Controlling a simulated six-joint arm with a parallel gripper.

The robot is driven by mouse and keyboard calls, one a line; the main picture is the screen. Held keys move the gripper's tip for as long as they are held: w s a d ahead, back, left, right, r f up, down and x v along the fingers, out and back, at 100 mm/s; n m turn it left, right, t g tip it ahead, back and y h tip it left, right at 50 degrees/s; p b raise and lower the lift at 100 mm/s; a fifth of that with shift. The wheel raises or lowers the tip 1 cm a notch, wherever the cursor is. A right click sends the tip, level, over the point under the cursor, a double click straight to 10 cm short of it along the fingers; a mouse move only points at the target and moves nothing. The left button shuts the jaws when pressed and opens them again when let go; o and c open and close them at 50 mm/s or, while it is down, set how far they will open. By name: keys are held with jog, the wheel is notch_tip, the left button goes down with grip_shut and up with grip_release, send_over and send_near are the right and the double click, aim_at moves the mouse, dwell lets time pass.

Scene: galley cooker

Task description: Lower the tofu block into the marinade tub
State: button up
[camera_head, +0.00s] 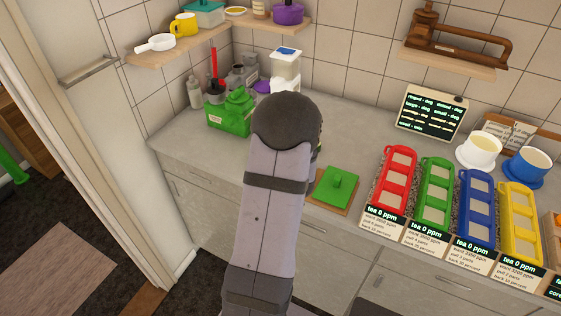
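I cannot make out a tofu block for certain. A small white shape (283,85) shows just above my arm's dark rounded joint, partly hidden by it; I cannot tell what it is. No tub is clearly marked as the marinade tub. A green box-like container (229,110) with a lumpy green top stands on the counter left of my arm.
A white container with a blue top (287,62) stands at the back wall. Red (393,180), green, blue and yellow racks line the right counter, with two cups (478,150) behind. A dark display (431,112) leans there. Counter between is clear.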

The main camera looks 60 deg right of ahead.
jog(key=shift+f, duration=0.15)
jog(key=o, duration=1.1)
jog(key=shift+b+v, duration=0.65)
jog(key=shift+v, duration=3.05)
jog(key=shift+w, duration=0.1)
